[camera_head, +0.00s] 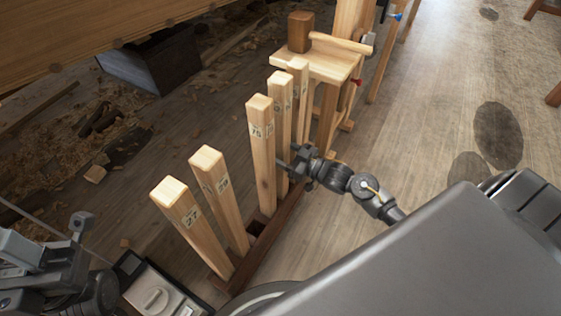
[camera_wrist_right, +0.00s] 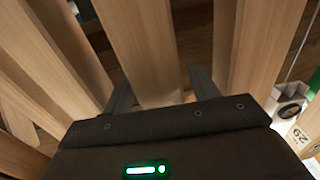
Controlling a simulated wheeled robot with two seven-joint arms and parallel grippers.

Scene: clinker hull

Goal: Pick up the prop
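Several square wooden props stand upright in a dark wooden rack (camera_head: 262,246). The front ones are a prop marked 27 (camera_head: 190,220), a prop marked 29 (camera_head: 221,195) and a prop marked 75 (camera_head: 262,150); more stand behind, including one (camera_head: 282,95). My right gripper (camera_head: 288,164) is at mid-height beside the prop marked 75, its tips partly hidden among the props. In the right wrist view my right gripper (camera_wrist_right: 160,88) is open, with a finger on each side of a prop (camera_wrist_right: 147,45); which prop is unclear. My left gripper (camera_head: 80,228) is at the lower left, away from the props.
A wooden bench (camera_head: 325,62) with a brown block (camera_head: 300,32) stands behind the rack. A dark box (camera_head: 155,65) and wood shavings lie under the hull planks (camera_head: 90,30). A grey case (camera_head: 160,292) is near the rack's front.

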